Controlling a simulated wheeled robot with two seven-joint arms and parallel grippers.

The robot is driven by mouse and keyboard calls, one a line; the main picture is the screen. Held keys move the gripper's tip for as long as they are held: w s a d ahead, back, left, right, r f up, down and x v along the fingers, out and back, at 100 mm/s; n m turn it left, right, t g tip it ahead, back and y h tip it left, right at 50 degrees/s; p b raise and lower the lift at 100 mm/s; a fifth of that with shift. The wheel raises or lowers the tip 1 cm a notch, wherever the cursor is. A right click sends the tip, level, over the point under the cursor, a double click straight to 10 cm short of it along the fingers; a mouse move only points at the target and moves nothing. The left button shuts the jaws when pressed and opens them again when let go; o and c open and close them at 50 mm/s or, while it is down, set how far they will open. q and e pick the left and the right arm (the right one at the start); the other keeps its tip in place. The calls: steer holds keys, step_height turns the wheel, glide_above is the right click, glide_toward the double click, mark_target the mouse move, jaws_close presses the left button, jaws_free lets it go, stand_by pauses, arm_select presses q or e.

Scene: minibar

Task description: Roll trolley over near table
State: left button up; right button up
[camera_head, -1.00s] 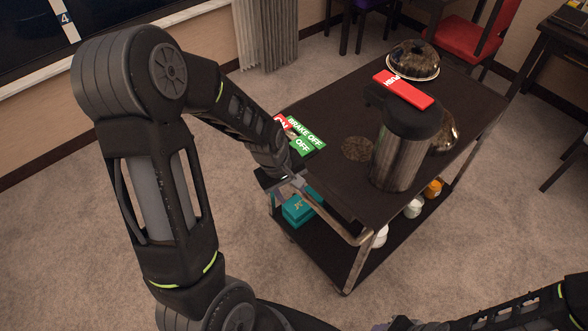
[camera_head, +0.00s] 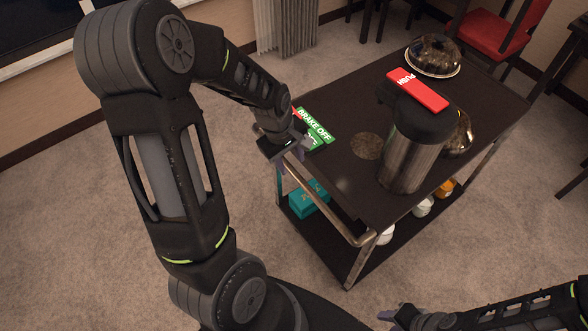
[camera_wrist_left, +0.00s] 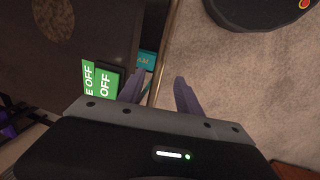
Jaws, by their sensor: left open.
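The trolley (camera_head: 400,118) is a dark two-shelf cart with metal legs. It stands right of centre in the head view. Its metal push handle (camera_head: 333,205) runs along the near left side. My left gripper (camera_head: 300,152) is at the far end of this handle, beside the green brake signs. In the left wrist view the open fingers (camera_wrist_left: 157,92) are apart on either side of the metal bar (camera_wrist_left: 162,58), with gaps visible. My right gripper (camera_head: 385,315) is low in the head view, away from the trolley; its fingers are too small to read. No table is clearly identifiable.
Green brake signs (camera_head: 315,126), a steel flask (camera_head: 405,150) with a red push label, and a domed dish (camera_head: 433,56) are on top. A teal box (camera_head: 309,198) and small jars are below. A red chair (camera_head: 500,28) stands behind. Carpet left is clear.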

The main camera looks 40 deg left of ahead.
mark_target(295, 173)
arm_select(q)
steer(key=f, duration=0.2)
steer(key=w+f, duration=0.1)
steer(key=f, duration=0.2)
steer(key=shift+d+f, duration=0.15)
steer(key=shift+f, duration=0.2)
steer(key=shift+c, duration=0.4)
jaws_close()
stand_by(0.7)
